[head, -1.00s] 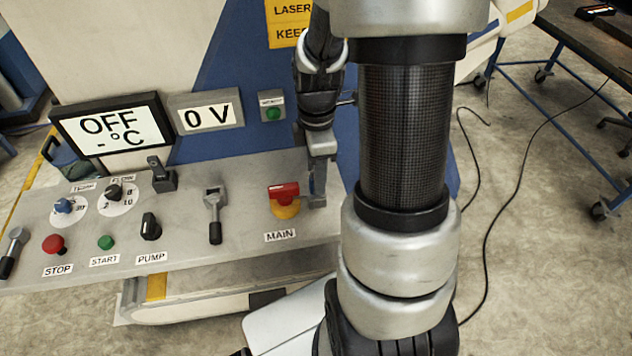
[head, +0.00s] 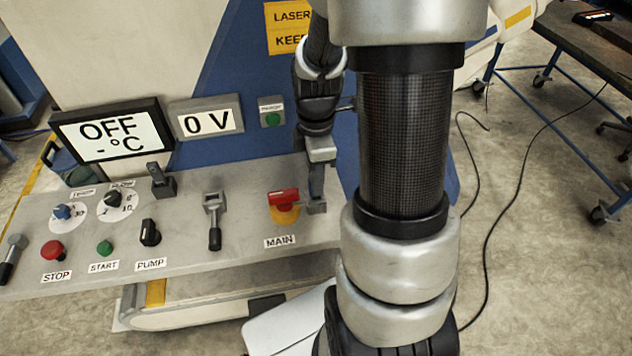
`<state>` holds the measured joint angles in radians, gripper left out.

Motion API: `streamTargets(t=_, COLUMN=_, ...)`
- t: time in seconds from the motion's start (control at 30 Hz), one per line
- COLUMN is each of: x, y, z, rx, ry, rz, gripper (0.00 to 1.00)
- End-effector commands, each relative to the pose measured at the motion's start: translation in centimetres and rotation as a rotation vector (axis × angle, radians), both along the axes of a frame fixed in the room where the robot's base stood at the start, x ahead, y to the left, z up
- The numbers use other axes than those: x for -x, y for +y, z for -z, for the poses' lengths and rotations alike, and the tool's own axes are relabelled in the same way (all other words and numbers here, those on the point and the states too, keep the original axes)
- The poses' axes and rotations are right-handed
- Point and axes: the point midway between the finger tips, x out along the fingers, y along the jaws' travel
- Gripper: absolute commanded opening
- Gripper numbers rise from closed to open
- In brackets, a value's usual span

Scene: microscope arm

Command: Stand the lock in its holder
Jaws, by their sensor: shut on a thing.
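My gripper (head: 317,200) points down at the right end of the grey control panel, just right of the red MAIN switch (head: 284,197) on its yellow base. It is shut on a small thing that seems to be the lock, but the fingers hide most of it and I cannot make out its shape. The fingertips are close to the panel top; I cannot tell whether what they hold touches it. I cannot pick out the lock's holder clearly; the spot around the fingertips is partly hidden.
The control panel (head: 185,256) carries a lever switch (head: 213,222), a black PUMP knob (head: 150,233), a green START button (head: 104,249), a red STOP button (head: 53,250) and an upright black piece (head: 162,180). Displays reading OFF (head: 110,132) and 0 V (head: 208,122) stand behind.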

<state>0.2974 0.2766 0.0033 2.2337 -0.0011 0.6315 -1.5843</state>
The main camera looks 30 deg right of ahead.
Motion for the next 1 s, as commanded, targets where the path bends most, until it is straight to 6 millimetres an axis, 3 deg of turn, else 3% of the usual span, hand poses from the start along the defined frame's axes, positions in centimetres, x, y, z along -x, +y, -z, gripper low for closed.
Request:
streamTargets(t=0.3, x=-0.1, y=0.0, z=-6.5, rx=0.001, ry=-0.005, rz=0.000, gripper=0.00)
streamTargets(t=0.57, x=-0.9, y=-0.4, z=-8.8, rx=-0.001, ry=-0.001, rz=0.095, gripper=0.00)
streamTargets(t=1.0, x=-7.2, y=-3.7, z=-9.3, rx=-0.005, ry=0.000, rz=0.864, gripper=0.00)
